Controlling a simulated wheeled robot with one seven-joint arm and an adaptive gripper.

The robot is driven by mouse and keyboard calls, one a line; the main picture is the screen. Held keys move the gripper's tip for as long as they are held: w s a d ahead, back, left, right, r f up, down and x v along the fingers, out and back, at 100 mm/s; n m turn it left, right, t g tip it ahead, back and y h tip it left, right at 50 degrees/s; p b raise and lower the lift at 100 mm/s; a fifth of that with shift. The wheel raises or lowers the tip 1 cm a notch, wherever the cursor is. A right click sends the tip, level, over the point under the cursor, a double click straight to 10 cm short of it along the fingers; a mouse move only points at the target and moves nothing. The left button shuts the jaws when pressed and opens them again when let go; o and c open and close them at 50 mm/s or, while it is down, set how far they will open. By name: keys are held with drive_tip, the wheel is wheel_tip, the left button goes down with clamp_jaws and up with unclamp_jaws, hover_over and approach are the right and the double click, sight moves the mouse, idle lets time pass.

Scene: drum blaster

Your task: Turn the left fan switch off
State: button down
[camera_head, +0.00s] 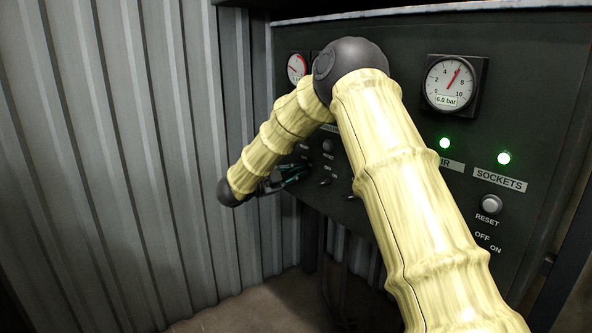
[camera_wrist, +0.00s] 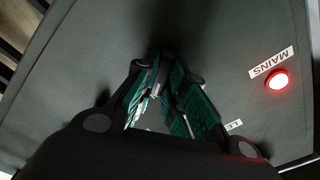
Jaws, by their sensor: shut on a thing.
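The dark control panel (camera_head: 520,100) fills the right of the head view, behind my yellow-sleeved arm. My gripper (camera_head: 290,174) is at the panel's lower left, partly hidden by my arm. In the wrist view my gripper (camera_wrist: 160,92) has its teal-padded fingers drawn together close to the panel face. A small pale metal piece, seemingly a switch lever (camera_wrist: 156,90), shows between the fingertips. Its label and its on or off position are hidden, so I cannot confirm that it is the left fan switch.
A lit red lamp (camera_wrist: 277,80) sits by an upside-down MAINS label (camera_wrist: 271,61). Green lamps glow above AIR and SOCKETS (camera_head: 503,158). A gauge (camera_head: 450,84) reads 6.0 bar. A small toggle (camera_head: 324,182) is beside my gripper. Corrugated wall (camera_head: 120,150) stands left.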

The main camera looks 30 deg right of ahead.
drive_tip(key=shift+w+r+n+p, duration=0.1)
drive_tip(key=shift+r+n+p, duration=0.05)
drive_tip(key=shift+n+p, duration=3.15)
drive_tip(key=shift+w+r+n+p, duration=0.1)
drive_tip(key=shift+n+p, duration=2.1)
drive_tip(key=shift+p, duration=2.2)
drive_tip(key=c, duration=1.5)
unclamp_jaws()
drive_tip(key=shift+d+f, duration=0.1)
drive_tip(key=a, duration=0.8)
drive_tip(key=s+a, duration=0.1)
drive_tip(key=a, duration=0.3)
